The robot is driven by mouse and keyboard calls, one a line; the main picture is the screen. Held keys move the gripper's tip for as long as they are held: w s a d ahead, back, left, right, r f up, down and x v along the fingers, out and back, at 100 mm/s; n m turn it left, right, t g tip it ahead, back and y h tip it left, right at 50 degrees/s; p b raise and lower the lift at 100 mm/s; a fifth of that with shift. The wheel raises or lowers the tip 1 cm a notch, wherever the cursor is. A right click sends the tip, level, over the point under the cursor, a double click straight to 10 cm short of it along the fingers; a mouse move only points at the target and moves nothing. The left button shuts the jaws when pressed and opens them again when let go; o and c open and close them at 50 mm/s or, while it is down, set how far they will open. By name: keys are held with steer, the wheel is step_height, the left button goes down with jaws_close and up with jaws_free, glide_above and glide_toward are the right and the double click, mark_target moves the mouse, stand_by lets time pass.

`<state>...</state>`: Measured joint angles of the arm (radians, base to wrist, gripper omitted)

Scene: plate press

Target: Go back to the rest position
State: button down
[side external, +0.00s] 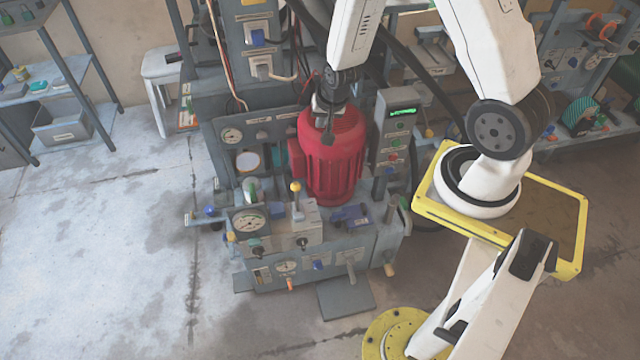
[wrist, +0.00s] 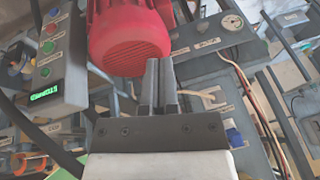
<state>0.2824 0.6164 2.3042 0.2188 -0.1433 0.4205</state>
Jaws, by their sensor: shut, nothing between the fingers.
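My gripper (side external: 328,137) hangs from the end of my white arm, in front of the upper part of the red motor (side external: 335,165) on the grey press. In the wrist view the two dark fingers (wrist: 160,64) lie side by side, closed and empty. The red motor (wrist: 128,38) shows just beyond the fingertips there. Whether the fingers touch the motor cannot be told. The part of the motor behind the gripper is hidden.
A control box (side external: 397,135) with a lit green display stands right of the motor. The press base (side external: 330,250) carries a gauge, levers and a yellow-knobbed stick (side external: 296,190). A yellow-edged stand (side external: 570,235) is at right. Open concrete floor (side external: 100,250) lies left.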

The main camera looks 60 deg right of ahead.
steer(key=s+a+r+n, duration=0.3)
steer(key=a+r+n, duration=0.2)
steer(key=r, duration=0.1)
steer(key=s+a+r+n+g+y, duration=0.1)
steer(key=s+a+r+n, duration=0.3)
steer(key=a+r+n, duration=0.1)
steer(key=shift+s+a+r+n+y, duration=0.3)
steer(key=shift+a+r, duration=0.15)
steer(key=shift+r, duration=0.35)
